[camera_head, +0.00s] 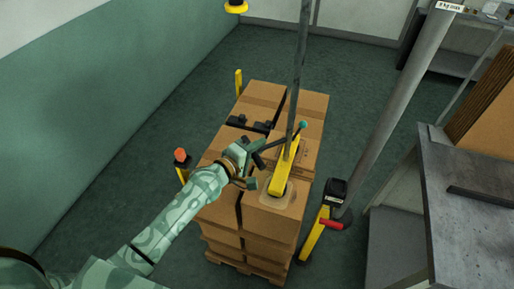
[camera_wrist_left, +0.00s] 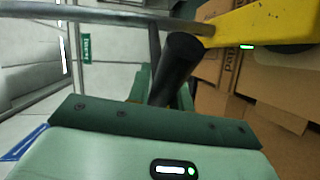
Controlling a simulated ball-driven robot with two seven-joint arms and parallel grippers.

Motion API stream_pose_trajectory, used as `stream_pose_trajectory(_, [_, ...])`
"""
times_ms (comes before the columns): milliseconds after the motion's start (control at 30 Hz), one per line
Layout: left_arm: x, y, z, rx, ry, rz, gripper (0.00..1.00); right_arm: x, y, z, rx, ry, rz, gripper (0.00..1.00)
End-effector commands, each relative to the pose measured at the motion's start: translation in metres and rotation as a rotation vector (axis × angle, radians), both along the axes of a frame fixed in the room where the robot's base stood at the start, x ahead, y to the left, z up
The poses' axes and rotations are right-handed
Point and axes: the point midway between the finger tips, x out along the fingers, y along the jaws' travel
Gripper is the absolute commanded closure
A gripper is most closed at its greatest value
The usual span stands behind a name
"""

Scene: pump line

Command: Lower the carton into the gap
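Brown cartons stand stacked in two columns on a pallet in the head view. A yellow lifter (camera_head: 282,174) hangs over the right column on a grey tube. Its front end is over a pale round patch on the front right carton (camera_head: 270,222); I cannot tell whether they touch. A narrow dark gap (camera_head: 238,208) runs between the columns. My left gripper (camera_head: 253,165) is at the lifter's black handle (camera_wrist_left: 176,72). In the left wrist view the handle runs down between the green fingers, which look shut on it. My right gripper is not in view.
Small black objects (camera_head: 262,127) lie on the cartons farther back. A grey post (camera_head: 400,105) and a yellow post (camera_head: 313,234) stand right of the stack. A grey bench (camera_head: 470,225) fills the right. The floor left of the stack is clear beyond an orange-topped post (camera_head: 180,156).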

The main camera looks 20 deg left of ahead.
Motion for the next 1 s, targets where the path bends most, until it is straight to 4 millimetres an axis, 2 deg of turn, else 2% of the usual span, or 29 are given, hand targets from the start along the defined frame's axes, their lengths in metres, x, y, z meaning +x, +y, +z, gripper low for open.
stream_pose_trajectory(133, [0.000,0.000,-0.008,0.004,0.003,-0.001,1.00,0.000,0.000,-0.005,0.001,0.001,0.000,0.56])
stream_pose_trajectory(367, [-0.002,0.000,-0.048,0.009,0.010,-0.004,1.00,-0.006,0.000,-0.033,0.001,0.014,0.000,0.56])
stream_pose_trajectory(633, [-0.002,0.000,-0.046,0.010,0.010,-0.003,1.00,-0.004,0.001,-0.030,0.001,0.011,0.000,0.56])
stream_pose_trajectory(667, [-0.002,0.000,-0.046,0.011,0.010,-0.003,0.76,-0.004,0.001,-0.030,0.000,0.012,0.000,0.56])
stream_pose_trajectory(733, [-0.002,0.000,-0.045,0.010,0.009,-0.003,0.58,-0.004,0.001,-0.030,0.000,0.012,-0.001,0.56])
stream_pose_trajectory(1000, [-0.001,0.000,-0.042,0.005,0.003,-0.001,0.58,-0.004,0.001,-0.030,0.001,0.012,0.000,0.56])
